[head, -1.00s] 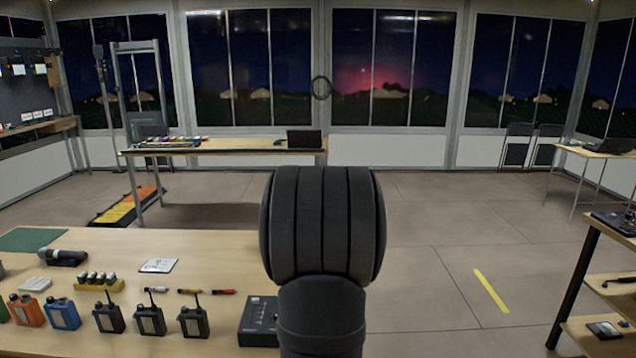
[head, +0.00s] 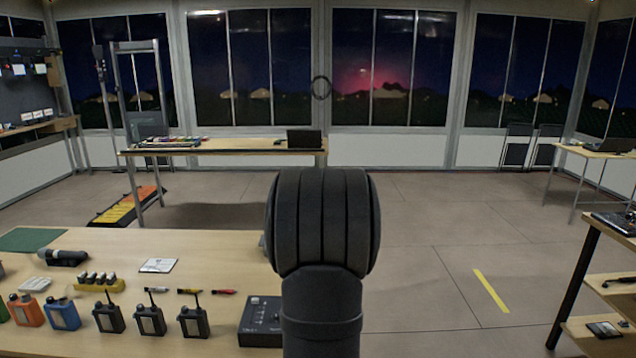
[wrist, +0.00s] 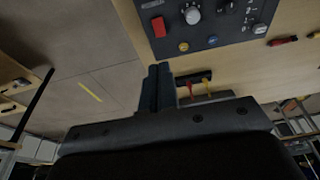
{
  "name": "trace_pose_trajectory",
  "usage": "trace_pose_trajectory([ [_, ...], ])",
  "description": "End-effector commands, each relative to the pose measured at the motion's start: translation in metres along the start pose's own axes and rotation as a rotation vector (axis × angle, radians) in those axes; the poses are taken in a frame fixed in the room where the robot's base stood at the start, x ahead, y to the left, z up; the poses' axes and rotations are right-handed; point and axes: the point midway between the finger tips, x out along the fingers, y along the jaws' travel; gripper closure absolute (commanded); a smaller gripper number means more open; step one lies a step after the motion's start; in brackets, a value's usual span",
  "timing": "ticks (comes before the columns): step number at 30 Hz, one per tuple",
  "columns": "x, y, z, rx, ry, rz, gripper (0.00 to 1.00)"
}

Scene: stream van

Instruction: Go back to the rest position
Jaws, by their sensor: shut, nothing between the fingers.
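My arm (head: 323,225) stands upright in the middle of the head view, and its dark rounded joint hides what lies behind it. My gripper is not visible in the head view. In the wrist view my gripper (wrist: 158,88) shows with its two dark fingers pressed together, shut and empty. A dark control box (wrist: 210,22) with a red button and knobs lies beyond the fingertips, apart from them. The same box (head: 262,322) sits at the right end of the near table in the head view.
A wooden shelf unit (head: 605,262) stands at the right. Open floor (head: 430,240) lies between.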

Motion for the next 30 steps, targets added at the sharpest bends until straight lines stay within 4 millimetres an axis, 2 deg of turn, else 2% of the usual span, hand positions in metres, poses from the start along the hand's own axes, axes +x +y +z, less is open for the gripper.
trace_pose_trajectory([
  [2, -0.018, 0.0, -0.001, 0.0, 0.005, 0.0, 1.0],
  [6, 0.011, -0.011, -0.002, 0.067, -0.041, -0.002, 1.0],
  [23, 0.103, -0.05, 0.003, 0.335, -0.182, 0.026, 1.0],
  [30, 0.105, -0.053, 0.003, 0.161, -0.191, 0.011, 1.0],
])
